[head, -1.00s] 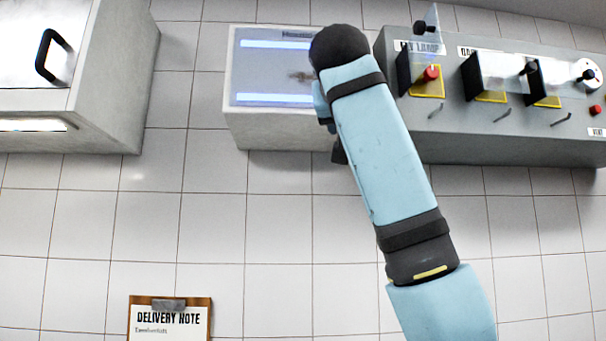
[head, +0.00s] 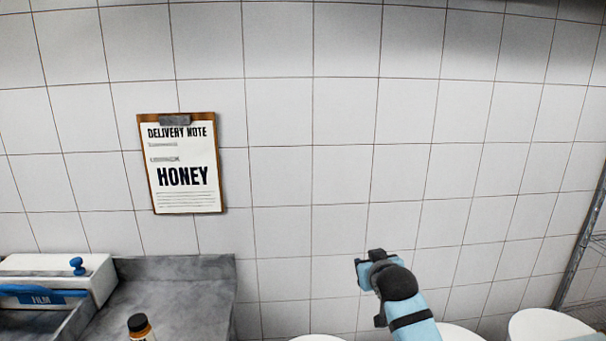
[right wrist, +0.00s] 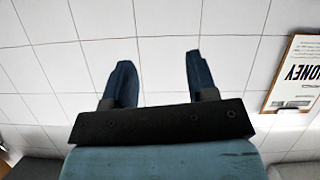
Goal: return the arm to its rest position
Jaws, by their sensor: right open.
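My right arm comes up from the bottom right of the head view, its pale blue and black links in front of the tiled wall. My right gripper (right wrist: 158,62) shows in the right wrist view with its two dark blue fingers spread apart. Nothing is between them; only white tiles show behind. I cannot make out the fingertips clearly in the head view. My left gripper is not in view.
A delivery note (head: 187,168) reading HONEY hangs on the wall; it shows upside down in the right wrist view (right wrist: 297,75). A film box (head: 85,268), grey counter (head: 180,300) and dark-capped bottle (head: 139,323) are lower left. Round white tops (head: 545,325) are lower right.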

